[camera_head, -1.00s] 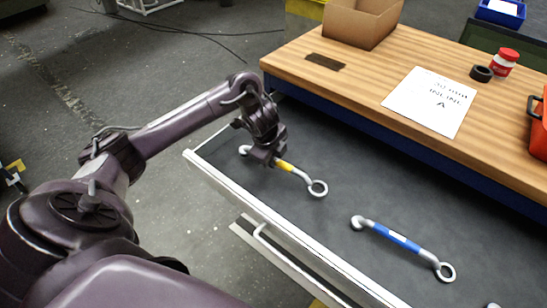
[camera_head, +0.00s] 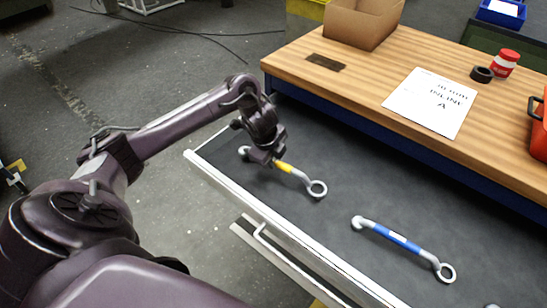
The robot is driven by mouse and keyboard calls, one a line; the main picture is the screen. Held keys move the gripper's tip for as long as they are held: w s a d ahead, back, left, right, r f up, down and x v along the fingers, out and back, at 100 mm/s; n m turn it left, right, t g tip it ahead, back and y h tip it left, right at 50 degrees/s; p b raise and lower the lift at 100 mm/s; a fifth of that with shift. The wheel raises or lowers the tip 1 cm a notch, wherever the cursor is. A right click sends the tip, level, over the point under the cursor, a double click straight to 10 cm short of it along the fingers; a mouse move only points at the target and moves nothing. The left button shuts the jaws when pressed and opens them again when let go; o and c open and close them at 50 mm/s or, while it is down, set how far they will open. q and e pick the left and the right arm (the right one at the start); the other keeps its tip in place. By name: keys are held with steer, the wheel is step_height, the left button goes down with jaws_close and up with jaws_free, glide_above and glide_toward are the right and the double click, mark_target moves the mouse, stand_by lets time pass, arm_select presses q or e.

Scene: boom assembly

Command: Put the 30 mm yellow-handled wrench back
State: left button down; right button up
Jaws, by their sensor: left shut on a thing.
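The yellow-handled wrench (camera_head: 300,174) is over the left part of the open drawer (camera_head: 330,195), its ring end toward the lower right and its other end showing left of the gripper. My left gripper (camera_head: 268,158) is shut on it at the yellow handle. Whether the wrench touches the drawer's dark lining or hangs just above it is hard to tell. A blue-handled wrench (camera_head: 398,240) lies in the drawer further right, apart from it. My right gripper is out of view.
Bare lining lies between the wrenches.

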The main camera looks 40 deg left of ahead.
arm_select(q)
steer(key=shift+f+b, duration=0.4)
steer(key=shift+f, duration=0.25)
stand_by(0.3)
steer(key=c, duration=1.2)
jaws_free()
